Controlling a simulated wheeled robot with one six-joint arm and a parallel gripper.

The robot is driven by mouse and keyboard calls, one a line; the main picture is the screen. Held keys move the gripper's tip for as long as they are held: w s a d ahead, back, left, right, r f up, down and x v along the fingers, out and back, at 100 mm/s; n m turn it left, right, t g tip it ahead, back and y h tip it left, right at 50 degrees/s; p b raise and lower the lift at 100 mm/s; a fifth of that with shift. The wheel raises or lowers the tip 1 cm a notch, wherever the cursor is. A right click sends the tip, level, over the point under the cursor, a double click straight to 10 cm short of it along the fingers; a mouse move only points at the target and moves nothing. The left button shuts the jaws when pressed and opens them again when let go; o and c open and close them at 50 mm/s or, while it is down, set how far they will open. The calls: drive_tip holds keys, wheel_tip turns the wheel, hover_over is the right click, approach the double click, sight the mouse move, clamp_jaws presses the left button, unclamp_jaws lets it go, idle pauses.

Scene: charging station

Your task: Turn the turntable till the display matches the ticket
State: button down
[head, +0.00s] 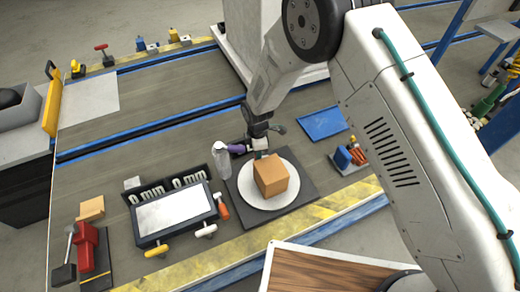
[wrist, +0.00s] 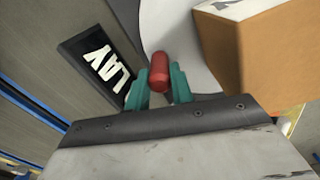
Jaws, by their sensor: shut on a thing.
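The turntable is a pale disc (head: 247,187) on a dark square base (head: 302,205), with a brown box (head: 271,176) on it. My gripper (head: 261,152) is at the disc's far edge. In the wrist view, my gripper's teal fingers (wrist: 159,90) are shut on a red peg (wrist: 159,70) beside the pale disc (wrist: 182,65) and the box (wrist: 275,55). A dark plate (wrist: 75,50) there shows white letters ending in "LAY". I cannot make out a ticket.
A framed white panel (head: 175,214) with knobs stands left of the turntable. A pale bottle (head: 221,160) and an orange-handled tool (head: 221,207) are close by. A blue tray (head: 323,123) lies to the right. A red clamp-like tool (head: 86,250) is at far left. Bench beyond is mostly clear.

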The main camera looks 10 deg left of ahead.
drive_tip(key=shift+a, duration=0.15)
idle(0.5)
drive_tip(key=c, duration=1.2)
unclamp_jaws()
wheel_tip(320, 180, up, 8)
drive_tip(key=shift+f, duration=0.1)
